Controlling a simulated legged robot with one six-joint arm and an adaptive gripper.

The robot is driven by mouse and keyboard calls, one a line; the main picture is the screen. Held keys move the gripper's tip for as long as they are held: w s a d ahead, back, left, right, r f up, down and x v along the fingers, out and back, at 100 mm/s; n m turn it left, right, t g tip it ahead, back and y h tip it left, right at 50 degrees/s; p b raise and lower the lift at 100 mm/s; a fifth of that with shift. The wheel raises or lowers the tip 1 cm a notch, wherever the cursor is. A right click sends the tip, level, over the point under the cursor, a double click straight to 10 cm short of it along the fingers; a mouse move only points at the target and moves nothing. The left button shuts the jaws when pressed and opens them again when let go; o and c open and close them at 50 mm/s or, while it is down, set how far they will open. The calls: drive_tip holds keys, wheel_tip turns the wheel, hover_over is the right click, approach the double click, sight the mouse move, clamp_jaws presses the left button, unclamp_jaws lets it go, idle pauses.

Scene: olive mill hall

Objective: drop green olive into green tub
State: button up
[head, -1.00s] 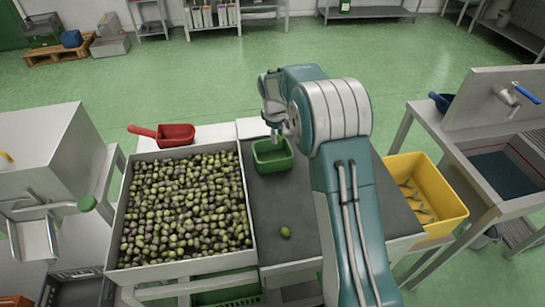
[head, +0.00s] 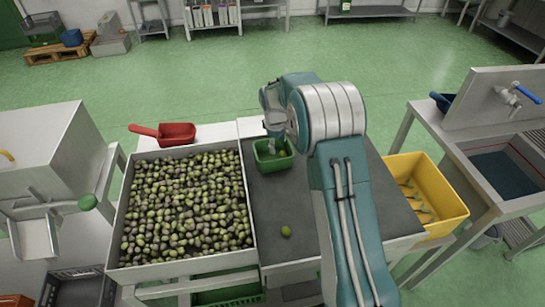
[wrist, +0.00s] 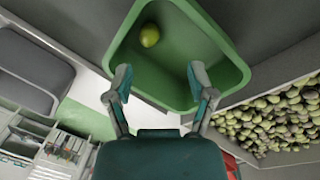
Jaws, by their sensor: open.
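The green tub (head: 264,163) stands on the dark work surface beside the olive bin. My gripper (head: 272,148) is over it, pointing down. In the wrist view the tub (wrist: 222,62) lies below my gripper (wrist: 158,80), whose two fingers are apart with nothing between them. A green olive (wrist: 150,36) shows inside the tub in the wrist view, near one wall, clear of the fingers. The tub's inside is partly hidden in the head view. Another green olive (head: 286,231) lies alone on the dark surface, nearer the front edge.
A large bin (head: 132,264) full of mixed olives stands left of the dark work surface (head: 268,200). A red scoop (head: 177,134) lies behind it. A yellow crate (head: 447,210) stands to the right, next to a sink (head: 480,150). The surface around the loose olive is clear.

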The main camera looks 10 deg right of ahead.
drive_tip(key=shift+r, duration=0.1)
wheel_tip(320, 180, up, 12)
drive_tip(key=s+a, duration=0.1)
drive_tip(key=shift+f, duration=0.2)
drive_tip(key=shift+a, duration=0.1)
idle(0.4)
drive_tip(key=s+d+r+m+t, duration=0.1)
drive_tip(key=s+r+m, duration=0.1)
drive_tip(key=s+r, duration=0.6)
drive_tip(key=s+r+m+t, duration=0.15)
drive_tip(key=s+r, duration=0.35)
drive_tip(key=s, duration=0.5)
drive_tip(key=s+f+m+t+y, duration=0.1)
drive_tip(key=s+m, duration=0.4)
drive_tip(key=s, duration=1.4)
drive_tip(key=shift+d+f+t, duration=0.2)
drive_tip(key=shift+f+t, duration=0.35)
drive_tip(key=shift+f, duration=0.15)
